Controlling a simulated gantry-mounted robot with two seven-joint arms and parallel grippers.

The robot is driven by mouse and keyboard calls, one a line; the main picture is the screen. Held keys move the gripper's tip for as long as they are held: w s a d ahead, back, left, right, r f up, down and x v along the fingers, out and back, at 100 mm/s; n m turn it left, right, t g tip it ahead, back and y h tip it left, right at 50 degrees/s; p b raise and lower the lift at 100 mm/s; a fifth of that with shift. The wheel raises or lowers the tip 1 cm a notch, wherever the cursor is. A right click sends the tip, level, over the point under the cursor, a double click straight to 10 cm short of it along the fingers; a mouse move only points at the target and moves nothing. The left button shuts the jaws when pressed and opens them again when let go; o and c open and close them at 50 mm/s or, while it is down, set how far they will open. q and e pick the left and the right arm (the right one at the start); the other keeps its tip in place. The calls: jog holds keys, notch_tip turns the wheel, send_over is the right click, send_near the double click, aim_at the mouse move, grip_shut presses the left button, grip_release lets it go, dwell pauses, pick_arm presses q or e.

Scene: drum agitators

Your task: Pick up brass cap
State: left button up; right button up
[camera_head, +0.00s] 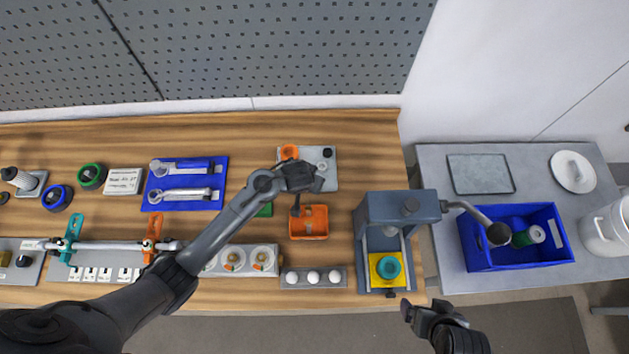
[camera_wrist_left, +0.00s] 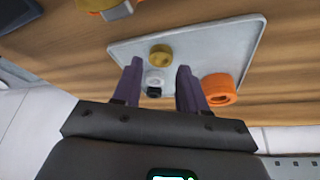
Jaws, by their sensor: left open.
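The brass cap (camera_wrist_left: 160,52) stands on a pale grey tray (camera_wrist_left: 252,40) in the left wrist view. My left gripper (camera_wrist_left: 159,68) is open and empty, and in that view the cap shows just beyond the gap between its fingertips. A white ring (camera_wrist_left: 153,77) and a black piece (camera_wrist_left: 154,92) show between the fingers. In the head view my left gripper (camera_head: 307,192) is by the front of the tray (camera_head: 309,160), and I cannot make out the brass cap there. My right gripper (camera_head: 420,315) is at the bottom, off the bench; its jaws are unclear.
An orange ring (camera_wrist_left: 220,88) is on the tray beside one finger. An orange bin (camera_head: 309,231) is just in front of the gripper. A grey press (camera_head: 390,208) stands to the right. A blue tool tray (camera_head: 186,183) lies to the left.

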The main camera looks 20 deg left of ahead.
pick_arm(q)
jog(key=shift+x, duration=1.9)
jog(key=shift+a, duration=0.1)
jog(key=c, duration=0.7)
